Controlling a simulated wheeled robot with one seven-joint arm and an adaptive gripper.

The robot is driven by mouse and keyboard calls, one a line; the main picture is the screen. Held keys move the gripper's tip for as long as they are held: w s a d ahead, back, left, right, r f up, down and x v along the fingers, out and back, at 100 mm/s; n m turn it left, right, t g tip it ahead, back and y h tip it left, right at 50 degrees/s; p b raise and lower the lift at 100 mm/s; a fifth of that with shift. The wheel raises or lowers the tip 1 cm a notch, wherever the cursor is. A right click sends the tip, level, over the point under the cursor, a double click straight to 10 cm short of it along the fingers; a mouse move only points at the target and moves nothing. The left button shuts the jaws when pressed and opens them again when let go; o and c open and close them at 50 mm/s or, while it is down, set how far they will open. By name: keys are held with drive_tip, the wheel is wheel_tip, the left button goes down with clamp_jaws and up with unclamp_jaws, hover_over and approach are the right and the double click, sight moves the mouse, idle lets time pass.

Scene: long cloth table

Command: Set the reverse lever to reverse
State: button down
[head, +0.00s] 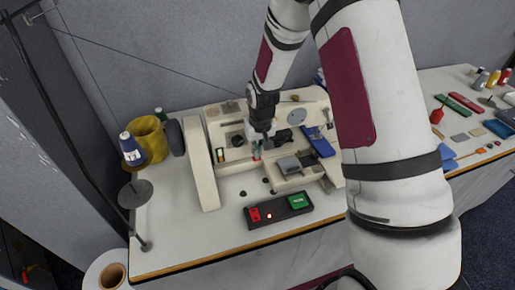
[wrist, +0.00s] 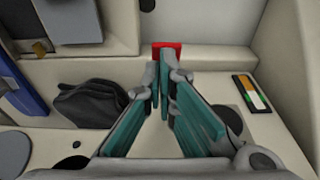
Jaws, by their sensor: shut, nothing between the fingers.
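A cream sewing machine (head: 205,170) stands on the long table; its cream body also fills the wrist view (wrist: 220,70). A red piece (wrist: 167,47), which looks like the reverse lever's tip, sits against the machine body at the top middle of the wrist view. My gripper (wrist: 161,70) is shut and empty, its teal-padded fingers pointing at the red piece and partly covering it. I cannot tell whether they touch. In the head view my gripper (head: 257,150) is low over the machine's middle, small and partly hidden. The lever's setting is not readable.
A green, white and orange label (wrist: 251,92) is right of the fingers. A control box (head: 279,209) with red and green buttons stands before the machine. A yellow mug (head: 150,140) and thread spool (head: 132,149) are left.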

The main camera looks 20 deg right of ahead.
drive_tip(key=shift+s+f, duration=0.85)
drive_tip(key=shift+f, duration=0.35)
drive_tip(key=shift+r, duration=0.1)
drive_tip(key=shift+r, duration=0.7)
drive_tip(key=shift+r, duration=0.1)
drive_tip(key=shift+s+r+p, duration=0.15)
drive_tip(key=shift+r+p, duration=0.15)
drive_tip(key=shift+p, duration=0.1)
drive_tip(key=s+r+p, duration=0.1)
drive_tip(key=s+r, duration=0.7)
drive_tip(key=r, duration=0.2)
